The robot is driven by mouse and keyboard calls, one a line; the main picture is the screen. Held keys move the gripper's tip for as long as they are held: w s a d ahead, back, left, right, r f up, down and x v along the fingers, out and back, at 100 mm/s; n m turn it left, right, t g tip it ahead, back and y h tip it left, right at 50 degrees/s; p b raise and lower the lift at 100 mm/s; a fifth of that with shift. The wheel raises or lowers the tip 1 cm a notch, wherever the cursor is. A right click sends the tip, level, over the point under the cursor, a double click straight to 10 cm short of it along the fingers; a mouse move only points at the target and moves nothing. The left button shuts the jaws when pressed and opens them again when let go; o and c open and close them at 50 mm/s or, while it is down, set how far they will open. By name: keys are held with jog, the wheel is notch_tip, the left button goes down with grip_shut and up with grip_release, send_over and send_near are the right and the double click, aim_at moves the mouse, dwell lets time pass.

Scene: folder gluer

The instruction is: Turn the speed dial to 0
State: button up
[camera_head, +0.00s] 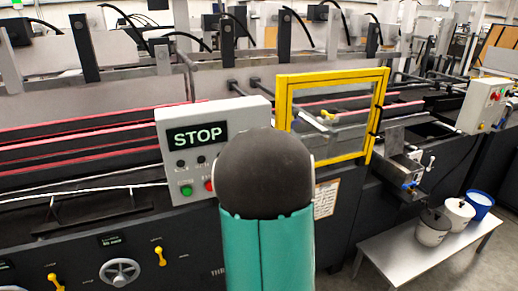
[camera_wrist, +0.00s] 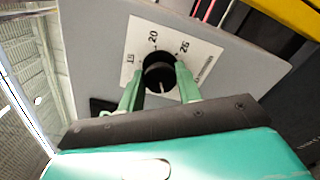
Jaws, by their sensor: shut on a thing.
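The speed dial (camera_wrist: 160,68) is a round black knob on a white scale plate (camera_wrist: 190,42) in the wrist view. The numbers 15, 20 and 25 show around its upper side; other marks are hidden or too small to read. My gripper (camera_wrist: 158,82) has its two green fingers on either side of the knob, shut on it. A pale line shows on the knob's lower part. In the head view, my arm hides the dial and gripper in front of the grey control panel (camera_head: 172,132).
The panel has a display reading STOP (camera_head: 197,134), a green button (camera_head: 186,190) and a partly hidden red button (camera_head: 209,185). A yellow-framed guard (camera_head: 283,120) stands right of the panel. A low table (camera_head: 400,262) with pots is at the lower right.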

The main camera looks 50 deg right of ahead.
jog(key=o, duration=1)
jog(key=v, duration=1.3)
jog(key=shift+s+a, duration=0.15)
jog(key=shift+s, duration=0.2)
